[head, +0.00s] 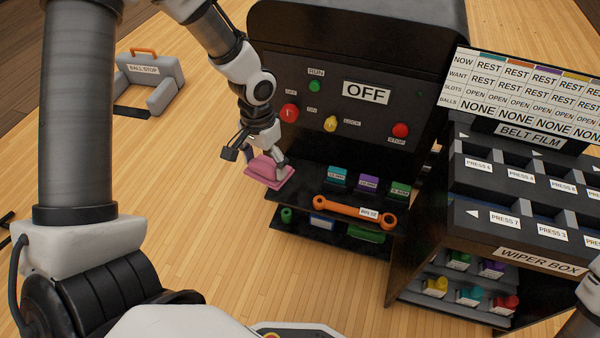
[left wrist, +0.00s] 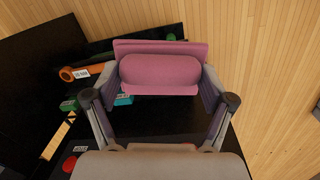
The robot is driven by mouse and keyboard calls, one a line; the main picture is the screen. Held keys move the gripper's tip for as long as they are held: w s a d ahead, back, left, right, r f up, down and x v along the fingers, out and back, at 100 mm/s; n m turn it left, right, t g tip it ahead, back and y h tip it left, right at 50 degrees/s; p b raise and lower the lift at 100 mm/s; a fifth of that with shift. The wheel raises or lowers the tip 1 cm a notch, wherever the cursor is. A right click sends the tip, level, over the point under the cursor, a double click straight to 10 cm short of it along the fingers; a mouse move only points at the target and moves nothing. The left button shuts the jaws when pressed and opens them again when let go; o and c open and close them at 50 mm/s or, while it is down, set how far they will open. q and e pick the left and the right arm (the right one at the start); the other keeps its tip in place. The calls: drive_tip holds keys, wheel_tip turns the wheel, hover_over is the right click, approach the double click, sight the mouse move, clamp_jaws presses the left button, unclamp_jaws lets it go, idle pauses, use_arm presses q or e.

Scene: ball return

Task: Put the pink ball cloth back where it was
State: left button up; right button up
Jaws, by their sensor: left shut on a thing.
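The pink ball cloth (head: 268,171) is a folded pink pad on a flat pink base. My left gripper (head: 265,158) is shut on it, at the left end of the black shelf (head: 310,190) below the OFF panel. In the left wrist view the pink cloth (left wrist: 160,72) sits between the two fingertips, with a finger on each side. I cannot tell whether its base rests on the shelf or hangs just above it. My right gripper is not in view; only a piece of my right arm shows at the lower right.
Teal (head: 337,177), purple (head: 368,184) and green (head: 400,190) labelled blocks stand on the shelf to the right. An orange wrench-like bar (head: 350,210) lies along its front edge. A rack (head: 540,262) stands at right. A grey BALL STOP (head: 150,80) lies on the open floor at left.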

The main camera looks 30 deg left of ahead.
use_arm(q)
drive_tip(key=s+d+f+m+b, duration=0.1)
drive_tip(key=s+f+b, duration=0.25)
drive_tip(key=f, duration=0.35)
drive_tip(key=s+d+f+b, duration=0.1)
drive_tip(key=s+f+b, duration=0.1)
drive_tip(key=f+b, duration=0.3)
drive_tip(key=p, duration=0.4)
hover_over(291, 190)
drive_tip(key=f, duration=0.3)
drive_tip(key=shift+s+a+f+m+t+y, duration=0.1)
drive_tip(key=shift+s+f+m+t+y, duration=0.1)
drive_tip(key=shift+s+m+t+y, duration=0.15)
drive_tip(key=shift+w+f+b, duration=0.2)
drive_tip(key=shift+w+b, duration=0.1)
drive_tip(key=shift+b, duration=0.1)
wheel_tip(291, 190, down, 3)
drive_tip(key=shift+b, duration=1.2)
drive_tip(key=shift+r, duration=0.2)
drive_tip(key=shift+c, duration=0.4)
drive_tip(key=shift+f, duration=0.1)
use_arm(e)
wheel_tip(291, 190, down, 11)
